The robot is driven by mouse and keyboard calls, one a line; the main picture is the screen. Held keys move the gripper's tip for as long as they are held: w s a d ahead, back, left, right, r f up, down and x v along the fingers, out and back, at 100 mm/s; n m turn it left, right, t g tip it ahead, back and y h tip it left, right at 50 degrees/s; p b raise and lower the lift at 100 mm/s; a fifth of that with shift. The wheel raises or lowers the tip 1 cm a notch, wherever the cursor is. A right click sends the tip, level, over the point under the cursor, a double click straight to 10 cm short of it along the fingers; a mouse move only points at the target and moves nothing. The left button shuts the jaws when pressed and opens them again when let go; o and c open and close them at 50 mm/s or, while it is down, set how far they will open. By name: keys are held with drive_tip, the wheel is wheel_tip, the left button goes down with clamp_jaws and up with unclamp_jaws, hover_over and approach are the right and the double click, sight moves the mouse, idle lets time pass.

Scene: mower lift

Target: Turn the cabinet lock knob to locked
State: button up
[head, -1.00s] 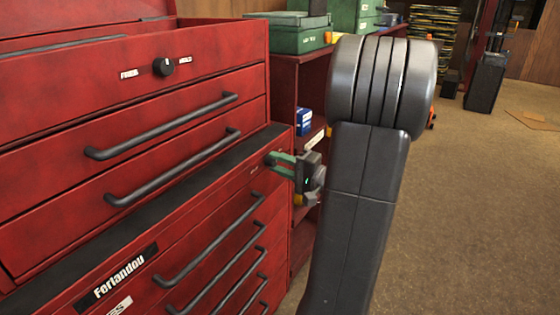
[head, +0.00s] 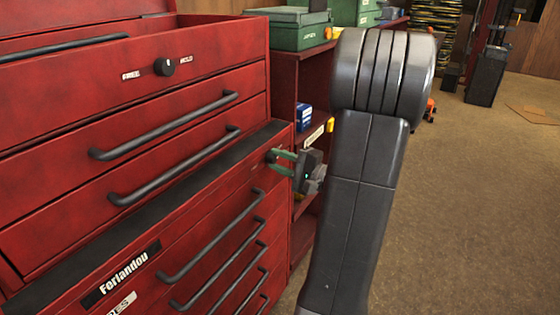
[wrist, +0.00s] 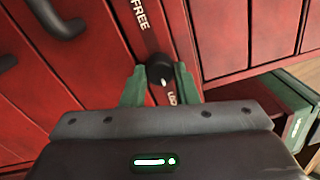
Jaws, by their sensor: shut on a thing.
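A round black knob (wrist: 160,71) sits on a red strip of the cabinet in the wrist view. The word FREE (wrist: 141,14) is above it, and another label, partly hidden, is below it between the fingers. A pale mark shows on the knob's lower side, toward that label. My gripper (wrist: 159,80) has its two green fingers on either side of the knob, shut on it. In the head view my gripper (head: 272,162) is at the right end of the lower red cabinet (head: 215,211), just under its dark top ledge.
A second black knob (head: 165,67), between FREE and HOLD labels, is on the upper red chest (head: 60,95). Long dark drawer handles (head: 165,128) stick out below it. A red shelf unit with green boxes (head: 298,30) stands behind my arm. The carpet at right is largely clear.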

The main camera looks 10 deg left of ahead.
drive_tip(key=o, duration=1)
drive_tip(key=v, duration=1.3)
drive_tip(key=shift+s+d+p, duration=0.15)
drive_tip(key=shift+d+p, duration=0.15)
drive_tip(key=shift+d, duration=0.1)
drive_tip(key=shift+a, duration=0.1)
drive_tip(key=x, duration=1.3)
drive_tip(key=shift+a+b, duration=0.3)
